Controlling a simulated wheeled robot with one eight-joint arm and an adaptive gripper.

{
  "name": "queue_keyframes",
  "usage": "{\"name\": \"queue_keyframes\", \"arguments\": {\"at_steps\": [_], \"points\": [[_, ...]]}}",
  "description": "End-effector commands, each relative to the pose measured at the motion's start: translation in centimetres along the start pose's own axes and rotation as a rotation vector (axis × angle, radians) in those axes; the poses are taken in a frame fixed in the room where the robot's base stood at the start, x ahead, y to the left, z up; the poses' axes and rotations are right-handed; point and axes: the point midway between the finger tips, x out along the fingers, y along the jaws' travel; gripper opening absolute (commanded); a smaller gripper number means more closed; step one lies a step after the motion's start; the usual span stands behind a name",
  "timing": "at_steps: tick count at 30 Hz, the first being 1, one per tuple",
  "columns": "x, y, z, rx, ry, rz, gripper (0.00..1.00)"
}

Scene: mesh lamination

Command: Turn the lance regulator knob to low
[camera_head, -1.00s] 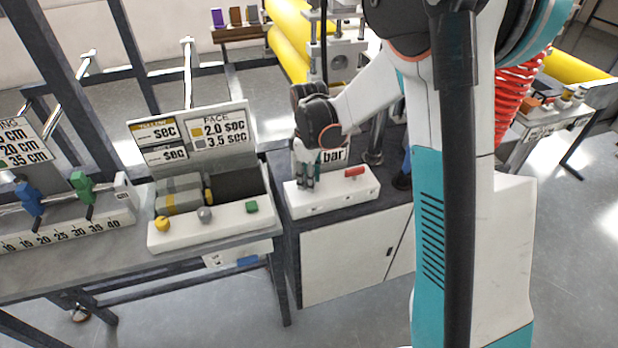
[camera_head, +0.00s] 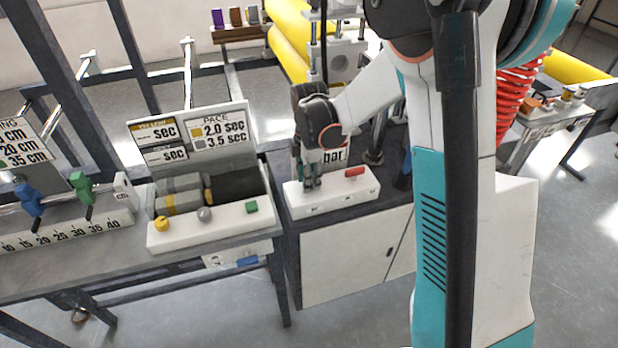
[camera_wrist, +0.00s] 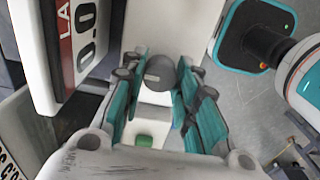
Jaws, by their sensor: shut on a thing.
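The regulator panel is a low white box (camera_head: 335,199) on the dark cabinet top, with a "bar" sign behind it. My gripper (camera_head: 311,184) points down at the left part of this box. The wrist view shows a dark grey round knob (camera_wrist: 160,73) with a pale mark on top, between the teal fingers of my gripper (camera_wrist: 158,84). The fingers are shut on the knob from both sides.
A red handle (camera_head: 355,172) sits on the right of the same box. To the left stands the pace panel (camera_head: 215,228) with yellow, grey and green knobs. A sign (camera_wrist: 68,40) with a red band rises close beside my gripper in the wrist view.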

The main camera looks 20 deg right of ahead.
Motion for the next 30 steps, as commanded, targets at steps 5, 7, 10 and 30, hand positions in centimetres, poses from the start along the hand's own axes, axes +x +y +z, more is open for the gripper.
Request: {"name": "queue_keyframes", "arguments": {"at_steps": [5,7,10,30], "points": [[-0.04,0.07,-0.02,-0.013,0.000,0.002,0.05],[-0.04,0.07,-0.02,-0.014,0.000,0.001,0.05],[-0.04,0.07,-0.02,-0.013,0.000,0.001,0.05],[-0.71,0.00,0.00,-0.012,0.000,0.000,0.48]]}}
